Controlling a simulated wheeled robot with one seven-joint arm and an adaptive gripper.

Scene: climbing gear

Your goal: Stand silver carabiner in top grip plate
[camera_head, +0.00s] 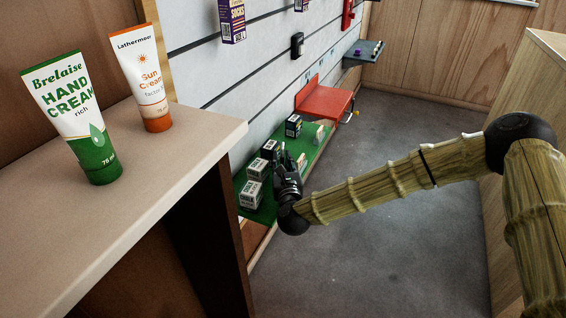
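My gripper (284,158) is over the green shelf plate (315,143), among small boxes. It is small and dark here, and I cannot tell whether its fingers are apart or hold anything. I cannot make out a silver carabiner for certain. A small metal hook-like shape (352,113) hangs at the right end of the red shelf plate (325,101). A grey shelf plate (362,57) with small items is on the wall farther back. I cannot tell which plate is the top grip plate.
Small boxes (252,194) stand on the green plate. A pale counter (190,150) at left holds a hand cream tube (78,120) and a sun cream tube (143,80). Goods hang on the slatted wall (270,60). The grey floor (400,235) is clear; a wooden cabinet stands at right.

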